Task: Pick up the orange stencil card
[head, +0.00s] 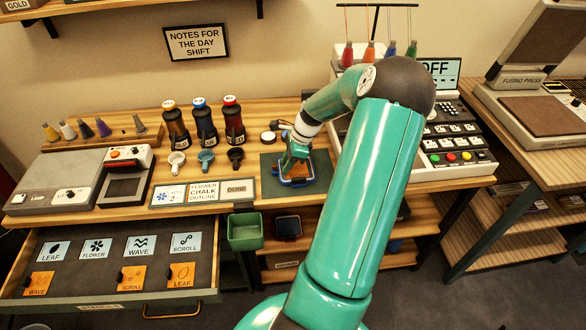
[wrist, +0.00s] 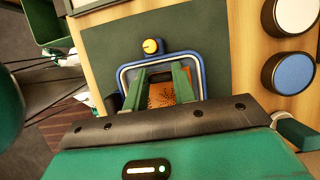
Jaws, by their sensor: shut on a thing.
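The orange stencil card (wrist: 163,93) shows between my fingers in the wrist view, with a dark pattern on it; its far part is hidden by my gripper. It lies within a blue and pale rectangular frame (wrist: 131,69) that has a yellow knob (wrist: 152,46) at its top. In the head view my gripper (head: 297,163) is down over the frame on the dark mat, and mostly covers the card. My gripper's two green fingers (wrist: 160,78) are shut on the orange stencil card. I cannot tell whether the card is lifted off the frame.
An open drawer (head: 62,270) at the lower left holds several blue and orange cards. Bottles (head: 206,123) and small cups (head: 206,160) stand left of the mat (head: 322,163). A green bin (head: 245,232) hangs at the table's front. A control console (head: 450,135) is at the right.

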